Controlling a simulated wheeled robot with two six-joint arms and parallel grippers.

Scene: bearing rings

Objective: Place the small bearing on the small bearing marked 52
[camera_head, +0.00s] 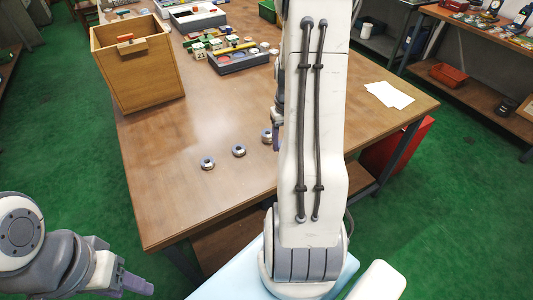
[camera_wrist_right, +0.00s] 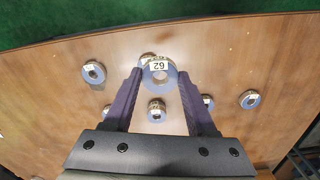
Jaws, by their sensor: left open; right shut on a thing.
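In the right wrist view, my right gripper (camera_wrist_right: 160,75) is shut on a grey bearing ring (camera_wrist_right: 170,83) with a white label that seems to read 62. Another bearing (camera_wrist_right: 147,56) lies partly hidden behind the held ring. Several more small bearings lie on the table: one at the left (camera_wrist_right: 94,72), one below the held ring (camera_wrist_right: 156,111), and one at the right (camera_wrist_right: 250,99). Their labels are too small to read. The head view shows bearings at the left (camera_head: 208,163) and middle (camera_head: 239,151). My left gripper (camera_head: 146,287) is open and empty, off the table's front left.
The wooden table (camera_head: 180,210) is clear around the bearings. A wooden box (camera_head: 140,70) stands at the back left, with a grey tray of parts (camera_head: 240,62) beside it. White papers (camera_head: 389,95) lie at the right. My right arm hides part of the table.

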